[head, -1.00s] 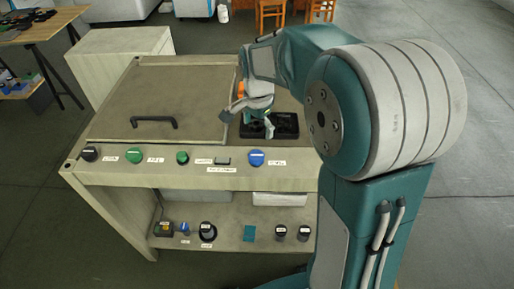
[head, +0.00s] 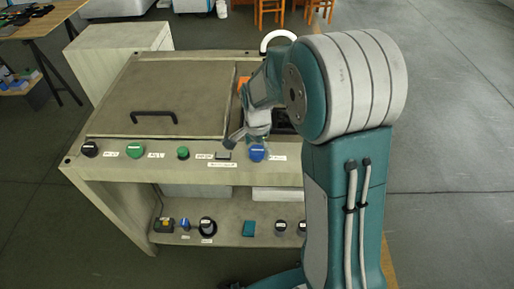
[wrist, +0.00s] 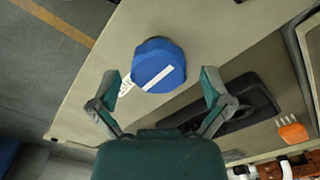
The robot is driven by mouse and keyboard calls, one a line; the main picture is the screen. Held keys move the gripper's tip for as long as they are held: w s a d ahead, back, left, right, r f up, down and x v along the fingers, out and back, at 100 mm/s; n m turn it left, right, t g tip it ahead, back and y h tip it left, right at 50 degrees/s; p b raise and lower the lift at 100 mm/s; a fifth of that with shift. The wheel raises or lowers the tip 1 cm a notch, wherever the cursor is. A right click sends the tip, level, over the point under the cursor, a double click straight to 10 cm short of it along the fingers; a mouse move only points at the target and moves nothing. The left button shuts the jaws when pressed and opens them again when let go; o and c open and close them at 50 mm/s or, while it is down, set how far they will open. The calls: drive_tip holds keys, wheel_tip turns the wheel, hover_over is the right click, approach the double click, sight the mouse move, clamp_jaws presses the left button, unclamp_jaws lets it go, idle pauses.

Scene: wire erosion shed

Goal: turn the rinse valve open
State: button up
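A blue knob (head: 257,153) with a white bar across its face sits at the right of the console's front panel. It also shows large in the wrist view (wrist: 157,65), beyond the fingertips, with its bar slanted. A white label (wrist: 126,86) lies beside it, its text too small to read surely. My gripper (head: 243,140) hangs over the panel near this knob. In the wrist view my gripper (wrist: 161,82) is open and empty, one finger to each side of the knob. I see no contact with it.
More controls line the panel: a black knob (head: 90,149), two green knobs (head: 136,151) and a dark rectangular switch (head: 222,155). A lid with a black handle (head: 153,117) lies behind them. A black tray (wrist: 247,98) and an orange object (wrist: 293,132) are near my gripper.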

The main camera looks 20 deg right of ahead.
drive_tip(key=c, duration=0.9)
drive_tip(key=shift+o, duration=0.2)
drive_tip(key=shift+n, duration=0.4)
drive_tip(key=n, duration=0.8)
drive_tip(key=shift+n, duration=0.3)
drive_tip(key=n, duration=0.4)
drive_tip(key=shift+w+a, duration=0.1)
drive_tip(key=shift+n, duration=2.2)
